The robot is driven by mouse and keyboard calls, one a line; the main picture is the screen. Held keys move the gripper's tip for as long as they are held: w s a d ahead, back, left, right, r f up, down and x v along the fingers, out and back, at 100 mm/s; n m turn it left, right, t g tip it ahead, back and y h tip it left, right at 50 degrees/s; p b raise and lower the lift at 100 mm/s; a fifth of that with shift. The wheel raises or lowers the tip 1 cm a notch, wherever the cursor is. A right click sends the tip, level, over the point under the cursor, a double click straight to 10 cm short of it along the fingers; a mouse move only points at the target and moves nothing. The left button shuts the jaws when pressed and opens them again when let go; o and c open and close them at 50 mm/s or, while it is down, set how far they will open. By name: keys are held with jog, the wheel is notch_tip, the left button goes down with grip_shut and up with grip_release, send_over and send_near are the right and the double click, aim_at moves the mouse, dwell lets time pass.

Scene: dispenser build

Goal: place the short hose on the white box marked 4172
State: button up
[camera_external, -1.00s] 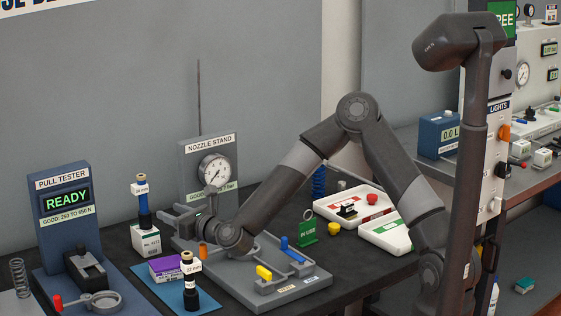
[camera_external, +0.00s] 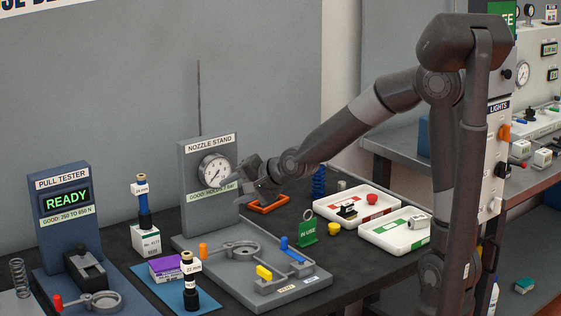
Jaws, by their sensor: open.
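A small white box (camera_external: 145,241) stands on the dark bench left of the nozzle stand; its printed number is too small to read surely. A slim blue-and-black piece (camera_external: 144,212) with a white label and brass-coloured top stands upright on it. A similar, mostly black piece (camera_external: 190,288) stands upright on the blue mat (camera_external: 165,288). I cannot tell for certain which is the short hose. Another small white box (camera_external: 417,222) sits in the green-marked tray. My gripper (camera_external: 252,188) is open and empty in front of the nozzle stand's right side, apart from both upright pieces.
The nozzle stand (camera_external: 210,150) rises behind a grey fixture plate (camera_external: 230,285). An orange frame (camera_external: 269,205) shows near my gripper. A purple-topped block (camera_external: 166,268) is on the mat. The pull tester (camera_external: 62,210) stands at left. Trays (camera_external: 372,232) and a green sign (camera_external: 307,231) are at right.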

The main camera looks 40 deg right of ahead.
jog(key=s+d+r+n+g+h, duration=0.2)
jog(key=s+d+n, duration=0.3)
jog(key=s+d, duration=0.5)
jog(key=s+d+r+n+g+h, duration=0.2)
jog(key=s+d+n, duration=0.3)
jog(key=s+d, duration=0.6)
jog(key=s+r+g, duration=0.1)
jog(key=s, duration=0.5)
jog(key=shift+s+d+r+n+h, duration=0.15)
jog(key=shift+s+d+n+h, duration=0.05)
jog(key=shift+s+n+h, duration=0.1)
